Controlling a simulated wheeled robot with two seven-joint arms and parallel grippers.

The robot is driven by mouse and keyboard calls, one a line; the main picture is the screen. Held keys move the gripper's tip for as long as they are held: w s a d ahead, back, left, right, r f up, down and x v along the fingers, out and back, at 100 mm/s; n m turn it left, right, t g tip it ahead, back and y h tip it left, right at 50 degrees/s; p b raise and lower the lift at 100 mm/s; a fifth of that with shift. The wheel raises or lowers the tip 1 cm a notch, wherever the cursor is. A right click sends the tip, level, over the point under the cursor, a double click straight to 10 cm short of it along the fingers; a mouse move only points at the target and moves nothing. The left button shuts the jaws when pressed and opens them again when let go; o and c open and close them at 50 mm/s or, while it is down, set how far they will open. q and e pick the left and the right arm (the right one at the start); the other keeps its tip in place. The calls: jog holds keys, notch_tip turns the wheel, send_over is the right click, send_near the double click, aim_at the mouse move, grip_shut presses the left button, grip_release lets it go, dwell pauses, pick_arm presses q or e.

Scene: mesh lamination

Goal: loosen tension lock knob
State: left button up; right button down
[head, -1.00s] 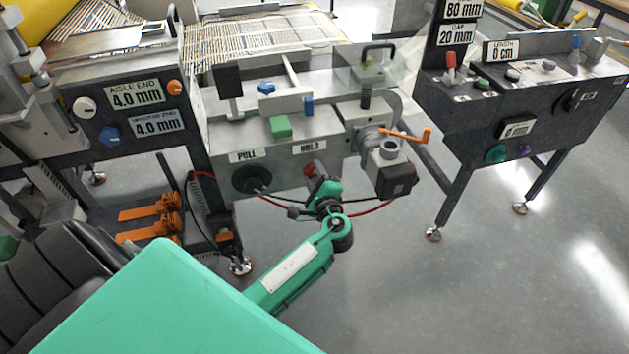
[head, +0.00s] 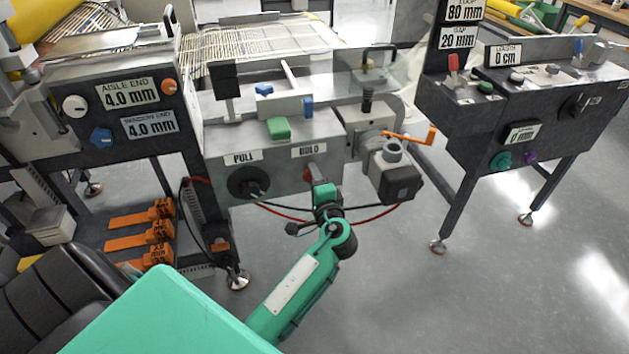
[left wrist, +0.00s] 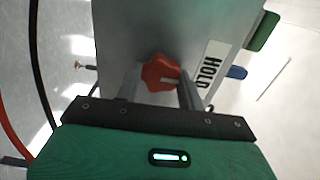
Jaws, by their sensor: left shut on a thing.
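The red lobed knob (head: 308,174) is on the front of the grey metal box, just below the HOLD label (head: 309,151). It also shows in the left wrist view (left wrist: 161,72), beside the sideways HOLD label. My left gripper (head: 314,181) reaches up to the knob from below. In the left wrist view its two fingers (left wrist: 160,84) stand on either side of the knob and are shut on it. The head view partly hides the knob behind the gripper. My right gripper is not in view.
A black knob (head: 249,182) sits under the PULL label to the left. A motor unit with an orange lever (head: 412,137) stands close on the right. Red and black cables hang below the box. The floor on the right is clear.

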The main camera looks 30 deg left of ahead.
pick_arm(q)
jog(key=shift+f, duration=0.1)
jog(key=shift+c, duration=0.2)
jog(key=o, duration=1)
jog(key=v, duration=1.4)
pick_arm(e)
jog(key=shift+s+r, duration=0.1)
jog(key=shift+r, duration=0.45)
pick_arm(q)
jog(key=shift+a, duration=0.1)
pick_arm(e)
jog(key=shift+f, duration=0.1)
